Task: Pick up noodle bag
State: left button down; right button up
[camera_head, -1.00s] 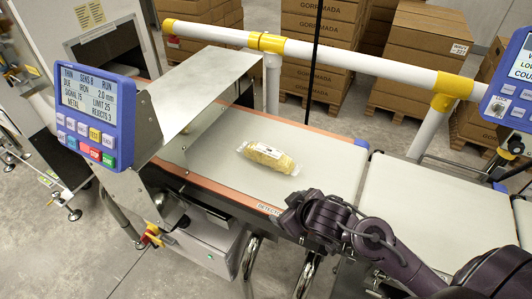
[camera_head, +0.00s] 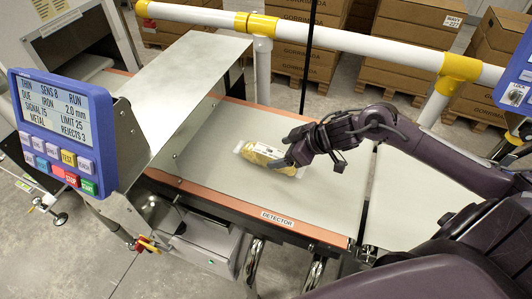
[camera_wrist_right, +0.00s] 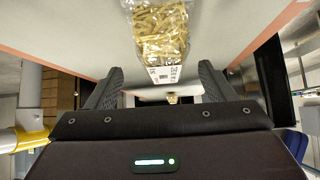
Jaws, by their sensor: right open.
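The noodle bag (camera_head: 266,156), a clear bag of yellow noodles with a white label, lies flat on the grey belt (camera_head: 225,187). My right gripper (camera_head: 293,158) is at the bag's right end in the head view, partly covering that end. In the right wrist view the bag (camera_wrist_right: 160,32) lies ahead, with its labelled end toward the space between the two dark fingers of my right gripper (camera_wrist_right: 160,88). The fingers are apart with nothing between them visibly clamped. My left gripper is not in view.
A blue control panel (camera_head: 57,131) and a slanted metal cover (camera_head: 187,88) stand left of the bag. A white and yellow rail (camera_head: 340,53) runs behind the belt. Stacked cartons (camera_head: 415,70) are beyond it. The belt around the bag is clear.

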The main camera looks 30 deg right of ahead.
aim_at(276, 154)
jog(key=shift+w+a+f, duration=0.2)
jog(key=shift+a+f, duration=0.2)
jog(key=shift+a, duration=0.1)
jog(key=x, duration=0.3)
jog(key=shift+w+p, duration=0.1)
jog(key=shift+p, duration=0.3)
jog(key=shift+w+a+f, duration=0.25)
jog(key=shift+w+f, duration=0.05)
jog(key=shift+f, duration=0.2)
jog(key=c, duration=1)
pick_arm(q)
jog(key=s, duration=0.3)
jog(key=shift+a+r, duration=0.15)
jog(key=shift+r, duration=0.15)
pick_arm(e)
jog(key=shift+c, duration=1.2)
jog(key=shift+r, duration=0.1)
